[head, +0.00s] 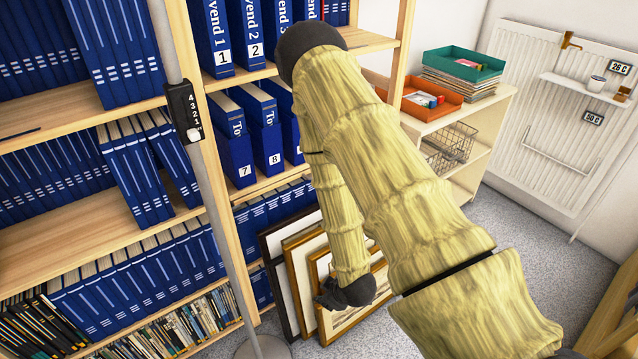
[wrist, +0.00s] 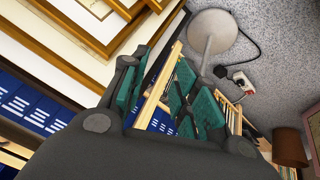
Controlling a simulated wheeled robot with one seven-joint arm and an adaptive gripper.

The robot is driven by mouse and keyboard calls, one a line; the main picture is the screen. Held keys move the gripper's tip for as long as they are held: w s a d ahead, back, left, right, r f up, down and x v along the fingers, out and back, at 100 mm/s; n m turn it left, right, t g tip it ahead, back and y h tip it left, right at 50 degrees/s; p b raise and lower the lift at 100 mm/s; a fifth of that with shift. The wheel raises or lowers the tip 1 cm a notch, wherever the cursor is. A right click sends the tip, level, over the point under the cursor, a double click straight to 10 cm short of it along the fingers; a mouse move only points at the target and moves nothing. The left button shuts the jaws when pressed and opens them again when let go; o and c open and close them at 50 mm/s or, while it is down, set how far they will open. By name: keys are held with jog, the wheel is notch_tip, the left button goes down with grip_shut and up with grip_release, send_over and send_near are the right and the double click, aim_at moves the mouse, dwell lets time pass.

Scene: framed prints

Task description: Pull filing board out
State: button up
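No single thing is clearly recognisable as the filing board. Several framed prints lean upright in a row against the shelf end in the head view: a dark frame (head: 276,282), a gold-brown frame (head: 297,285) and a front gilt frame (head: 345,322) with a picture. My gripper (head: 345,293) is dark and hangs in front of the prints, covering part of them. In the wrist view, my gripper (wrist: 158,92) has green finger pads spread apart. Shelf wood and blue spines show through the gap, and nothing is visibly held. Frame corners (wrist: 100,25) lie beyond it at upper left.
A wooden bookcase (head: 212,190) with blue binders (head: 232,140) stands at left. A grey lamp pole (head: 222,215) rises in front; its round base (wrist: 215,32) is near my gripper. A low shelf (head: 470,118) and radiator (head: 560,110) stand at right. Speckled floor (head: 530,250) is clear.

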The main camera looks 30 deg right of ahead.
jog(key=w+d+r+n+t+b, duration=0.3)
jog(key=w+d, duration=0.2)
jog(key=w, duration=0.2)
jog(key=w+d+r+n+t+b, duration=0.25)
jog(key=w+d+r, duration=0.2)
jog(key=w, duration=0.35)
jog(key=w+d+r+n+t+y+b, duration=0.1)
jog(key=w+d+r+n+t+b, duration=0.4)
jog(key=d+r+n, duration=0.4)
jog(key=shift+m+g, duration=0.45)
jog(key=shift+m, duration=0.2)
jog(key=x, duration=0.4)
jog(key=r+x, duration=0.1)
jog(key=x, duration=0.6)
jog(key=shift+w+a+r+p, duration=0.2)
jog(key=shift+w+a+p, duration=0.15)
jog(key=shift+w, duration=0.15)
grip_shut()
